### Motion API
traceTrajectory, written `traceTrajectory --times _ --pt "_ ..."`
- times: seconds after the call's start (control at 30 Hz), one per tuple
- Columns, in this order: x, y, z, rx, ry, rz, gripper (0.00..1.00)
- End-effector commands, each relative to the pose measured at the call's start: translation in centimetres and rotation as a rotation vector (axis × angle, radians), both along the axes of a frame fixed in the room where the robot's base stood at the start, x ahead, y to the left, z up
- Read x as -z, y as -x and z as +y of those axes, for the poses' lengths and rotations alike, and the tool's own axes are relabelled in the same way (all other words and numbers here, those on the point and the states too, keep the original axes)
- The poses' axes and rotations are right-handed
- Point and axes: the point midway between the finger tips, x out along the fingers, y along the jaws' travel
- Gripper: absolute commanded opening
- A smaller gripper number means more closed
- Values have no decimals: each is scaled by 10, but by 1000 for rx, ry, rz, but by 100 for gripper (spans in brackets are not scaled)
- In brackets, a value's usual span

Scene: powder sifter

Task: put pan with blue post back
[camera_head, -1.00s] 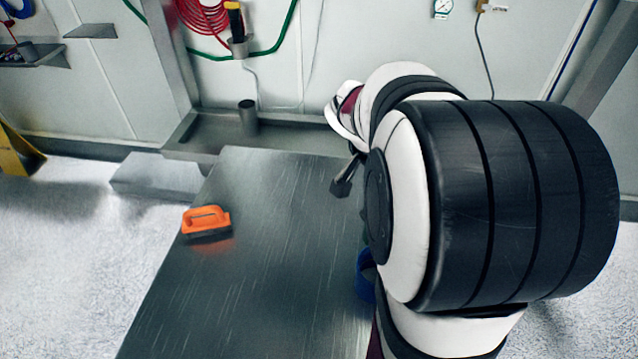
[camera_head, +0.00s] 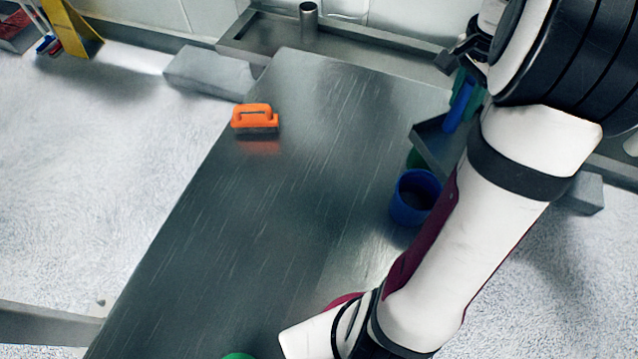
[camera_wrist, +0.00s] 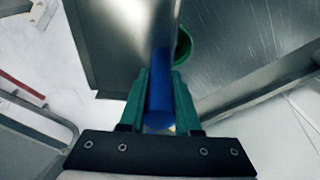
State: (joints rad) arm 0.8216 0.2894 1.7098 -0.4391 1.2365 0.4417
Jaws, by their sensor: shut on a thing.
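My gripper (camera_wrist: 161,78) has green fingers and is shut on the blue post (camera_wrist: 158,92) of the pan. The pan is a grey metal piece (camera_wrist: 128,28) beyond the fingertips in the wrist view, partly cut off by the top edge. In the head view the blue post (camera_head: 459,106) stands up from the pan (camera_head: 432,143), near the right edge of the steel table. My gripper (camera_head: 466,92) shows there in part, with my arm hiding much of it. I cannot tell whether the pan touches anything below.
A blue cup (camera_head: 408,207) stands on the steel table (camera_head: 290,200) close to the pan. A green round thing (camera_head: 415,158) is partly hidden by the pan. An orange-handled brush (camera_head: 254,118) lies at the table's left edge. The table's middle is clear.

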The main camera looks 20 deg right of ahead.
Motion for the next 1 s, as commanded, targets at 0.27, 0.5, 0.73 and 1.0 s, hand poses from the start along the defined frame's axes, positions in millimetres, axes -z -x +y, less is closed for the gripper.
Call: traceTrajectory --times 0.27,0.5,0.73,1.0 --pt "13 -45 54 -158 4 2 0" --pt "34 -90 144 -390 9 3 0" --pt "54 -108 245 -630 12 -1 0" --pt "66 -106 304 -768 13 -6 0"
